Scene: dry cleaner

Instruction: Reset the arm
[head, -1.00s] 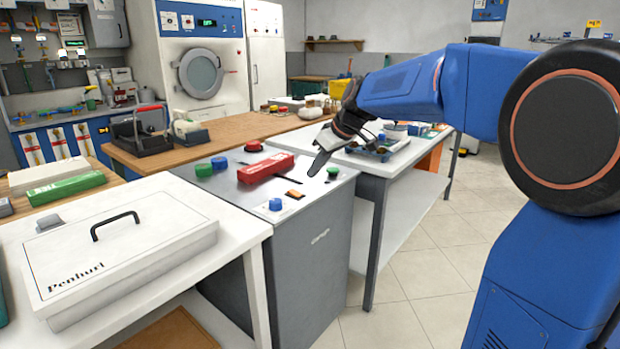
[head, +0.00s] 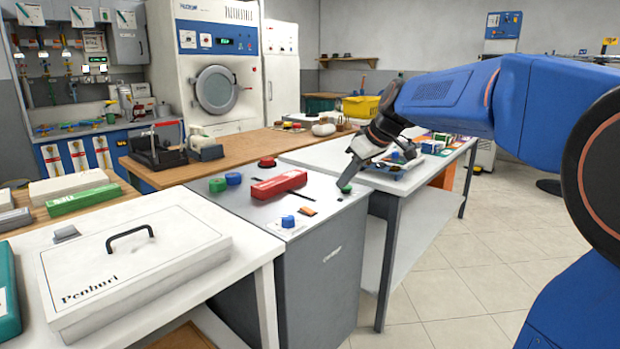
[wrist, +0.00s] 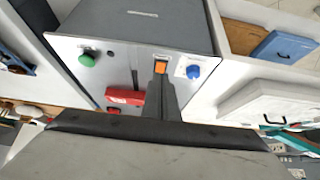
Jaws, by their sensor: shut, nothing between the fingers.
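My blue arm reaches in from the right in the head view. My gripper (head: 343,190) hangs over the right end of the grey cabinet top, close to a green button (head: 347,188). Its fingers are together with nothing between them. In the wrist view the shut fingers (wrist: 160,80) point at the cabinet top near an orange piece (wrist: 160,67). I cannot tell whether the fingertips touch the surface.
A red block (head: 279,185) and blue knob (head: 288,221) are on the grey cabinet (head: 325,262). A white lidded box (head: 135,265) is on the front-left table. A white table (head: 425,185) holds small items behind my gripper. The tiled floor (head: 455,290) at right is clear.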

